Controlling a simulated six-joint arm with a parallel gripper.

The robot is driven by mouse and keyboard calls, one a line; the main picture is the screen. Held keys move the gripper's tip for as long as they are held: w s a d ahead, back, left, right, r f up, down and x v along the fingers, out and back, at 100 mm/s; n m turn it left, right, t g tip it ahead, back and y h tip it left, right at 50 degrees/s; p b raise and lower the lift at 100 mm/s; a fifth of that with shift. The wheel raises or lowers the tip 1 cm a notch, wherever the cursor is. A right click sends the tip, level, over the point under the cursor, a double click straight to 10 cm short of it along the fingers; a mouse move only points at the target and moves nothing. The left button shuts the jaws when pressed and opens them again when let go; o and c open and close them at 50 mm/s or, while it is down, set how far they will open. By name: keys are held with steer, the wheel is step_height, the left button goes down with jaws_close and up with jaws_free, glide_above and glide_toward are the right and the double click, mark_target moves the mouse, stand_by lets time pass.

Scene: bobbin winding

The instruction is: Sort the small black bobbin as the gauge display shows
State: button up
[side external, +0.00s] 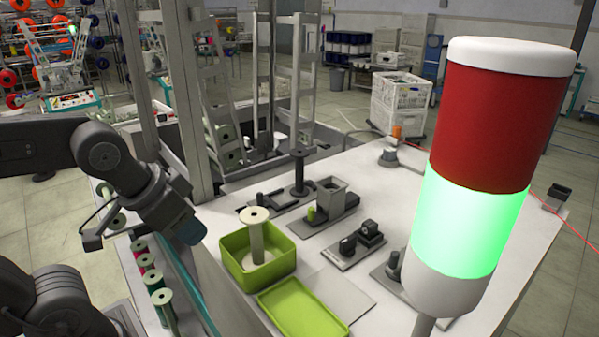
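A dark bobbin-like piece (299,172) stands upright on a black base plate toward the back of the white table; it may be the small black bobbin, but I cannot be sure. Small black devices (347,246) sit on a grey plate nearer the front; no readable gauge display shows. A green bin (235,243) holds an upright cream bobbin (256,236). A shallow green tray (304,309) lies in front of it, to the right. My gripper (188,228) is at the left, above the table's left edge and apart from the bin. Its fingers are not distinct.
A signal tower (486,190) with its green section lit stands large at the right front. Bobbins with green and red thread (152,280) line the left edge. A grey metal frame (180,90) rises behind my arm. A grey block fixture (331,197) stands mid-table.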

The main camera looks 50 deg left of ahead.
steer(key=shift+o, duration=0.7)
steer(key=shift+r, duration=0.1)
steer(key=o, duration=0.4)
steer(key=w+r+m, duration=0.1)
steer(key=w+r, duration=0.1)
steer(key=w+r+m+g, duration=0.1)
steer(key=w+r, duration=0.1)
steer(key=shift+w+a+r+m, duration=0.2)
steer(key=shift+w+m, duration=0.05)
steer(key=shift+m, duration=0.15)
steer(key=w+a+r+m+g, duration=0.1)
steer(key=w+r+m, duration=0.1)
steer(key=w+m, duration=0.2)
steer(key=w+a+r+m+g, duration=0.1)
steer(key=w+m, duration=0.4)
steer(key=w, duration=0.5)
steer(key=w+a+r+m+g, duration=0.1)
steer(key=w+r+m+g, duration=0.1)
steer(key=w+m, duration=0.3)
steer(key=shift+w+a+r, duration=0.1)
steer(key=shift+w+r, duration=0.25)
steer(key=shift+w, duration=0.45)
steer(key=shift+w+a+r, duration=0.1)
steer(key=shift+w+r, duration=0.2)
steer(key=shift+w, duration=0.45)
steer(key=shift+w+f+m+g, duration=0.15)
steer(key=shift+w+m+g, duration=0.2)
steer(key=shift+m, duration=0.25)
